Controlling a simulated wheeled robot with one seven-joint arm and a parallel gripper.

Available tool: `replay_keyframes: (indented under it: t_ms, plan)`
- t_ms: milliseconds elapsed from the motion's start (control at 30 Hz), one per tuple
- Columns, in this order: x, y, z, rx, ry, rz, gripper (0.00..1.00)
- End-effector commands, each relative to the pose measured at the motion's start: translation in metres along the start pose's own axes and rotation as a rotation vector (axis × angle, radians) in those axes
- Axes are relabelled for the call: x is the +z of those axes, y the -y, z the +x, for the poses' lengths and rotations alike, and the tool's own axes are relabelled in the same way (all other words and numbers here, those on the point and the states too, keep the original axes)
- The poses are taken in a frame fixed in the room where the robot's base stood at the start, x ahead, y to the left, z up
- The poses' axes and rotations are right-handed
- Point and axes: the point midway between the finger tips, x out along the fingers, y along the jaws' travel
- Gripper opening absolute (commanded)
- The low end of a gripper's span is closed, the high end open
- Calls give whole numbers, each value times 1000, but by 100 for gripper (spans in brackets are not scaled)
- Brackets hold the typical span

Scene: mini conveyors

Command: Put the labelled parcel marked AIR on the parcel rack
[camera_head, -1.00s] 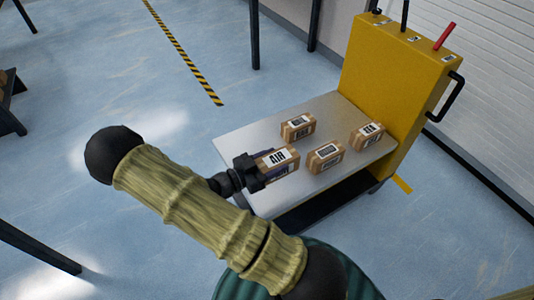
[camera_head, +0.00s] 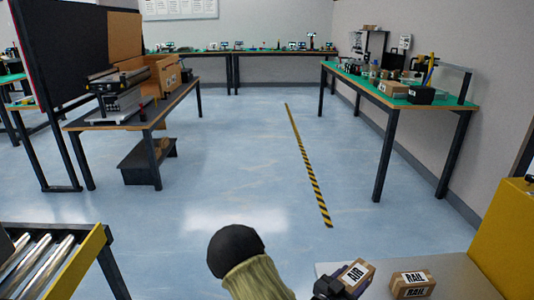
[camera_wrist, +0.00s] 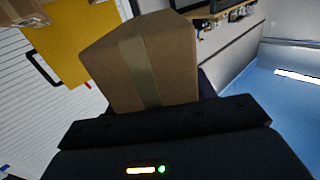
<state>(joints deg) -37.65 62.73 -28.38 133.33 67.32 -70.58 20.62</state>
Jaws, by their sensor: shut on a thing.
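The AIR parcel (camera_head: 355,276) is a small brown box with a white label reading AIR, at the bottom of the head view. My gripper (camera_head: 332,287) is shut on it, at the near left part of the grey cart top (camera_head: 451,268). In the wrist view the parcel (camera_wrist: 150,62) fills the middle, with a tape strip down its side, just beyond the dark gripper (camera_wrist: 165,120). I cannot tell whether the parcel touches the cart top. I cannot make out the parcel rack for certain.
A RAIL parcel (camera_head: 412,284) sits on the cart just right of the AIR parcel. The yellow cart end (camera_head: 507,235) is at right. A roller conveyor (camera_head: 50,265) is at lower left. Benches stand left (camera_head: 150,118) and right (camera_head: 385,95). The blue floor between is open.

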Motion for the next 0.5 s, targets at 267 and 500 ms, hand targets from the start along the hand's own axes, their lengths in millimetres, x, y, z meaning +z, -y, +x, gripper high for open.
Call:
replay_keyframes:
  t_ms: [267,500]
  plan:
    - [16,55,-13,-337,-1,-5,23]
    - [37,93,-38,-594,1,-5,23]
